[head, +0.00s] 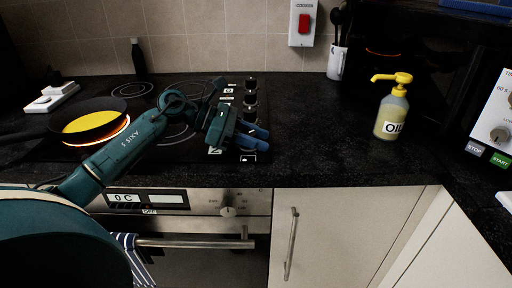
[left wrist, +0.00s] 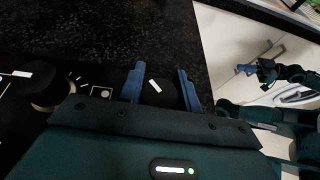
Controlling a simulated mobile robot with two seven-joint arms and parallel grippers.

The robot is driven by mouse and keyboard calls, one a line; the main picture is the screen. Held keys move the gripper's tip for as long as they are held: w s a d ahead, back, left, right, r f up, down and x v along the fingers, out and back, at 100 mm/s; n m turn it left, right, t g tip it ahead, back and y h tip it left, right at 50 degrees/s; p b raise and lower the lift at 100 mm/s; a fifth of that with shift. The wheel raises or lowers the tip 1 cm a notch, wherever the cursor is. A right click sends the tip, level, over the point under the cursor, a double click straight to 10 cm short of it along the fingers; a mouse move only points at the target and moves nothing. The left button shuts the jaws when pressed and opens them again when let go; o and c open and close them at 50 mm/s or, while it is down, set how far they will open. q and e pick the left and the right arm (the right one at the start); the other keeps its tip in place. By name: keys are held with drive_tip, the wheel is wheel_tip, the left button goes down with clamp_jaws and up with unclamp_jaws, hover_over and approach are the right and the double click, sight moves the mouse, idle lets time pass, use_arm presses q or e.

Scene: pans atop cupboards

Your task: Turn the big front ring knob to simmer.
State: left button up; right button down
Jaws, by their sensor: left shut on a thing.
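The hob's control knobs stand in a column along its right edge in the head view; the rear ones, such as this black knob (head: 250,83), are in plain sight. My left gripper (head: 262,138) reaches down over the front end of the column and hides much of it. In the left wrist view, my left gripper (left wrist: 160,88) is shut on a dark round knob (left wrist: 155,92) with a white pointer line, one blue finger on each side. The dial marks around this knob cannot be read. Another knob (left wrist: 48,96) stands to its left. My right gripper (left wrist: 258,68) shows small in the left wrist view.
A pan (head: 95,120) with yellow contents sits on a glowing ring at the left. A yellow oil bottle (head: 391,110) stands right of the hob, with clear black worktop (head: 320,135) between. The oven handle (head: 195,243) juts out below.

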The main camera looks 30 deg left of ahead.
use_arm(q)
drive_tip(key=shift+g, duration=0.4)
use_arm(e)
drive_tip(key=shift+d+r, duration=0.1)
drive_tip(key=shift+d, duration=0.05)
use_arm(q)
drive_tip(key=o, duration=1)
drive_tip(key=shift+m, duration=0.3)
drive_tip(key=shift+c, duration=0.2)
drive_tip(key=v, duration=0.4)
drive_tip(key=b+v, duration=0.1)
drive_tip(key=v, duration=0.3)
drive_tip(key=b+v, duration=0.1)
drive_tip(key=v, duration=0.3)
drive_tip(key=shift+s+a+f, duration=0.15)
drive_tip(key=shift+a+f, duration=0.05)
drive_tip(key=shift+s+a+r, duration=0.2)
drive_tip(key=shift+a+r, duration=0.05)
drive_tip(key=shift+a, duration=0.1)
use_arm(e)
drive_tip(key=shift+s+d+r+t, duration=0.3)
drive_tip(key=shift+d+t, duration=0.1)
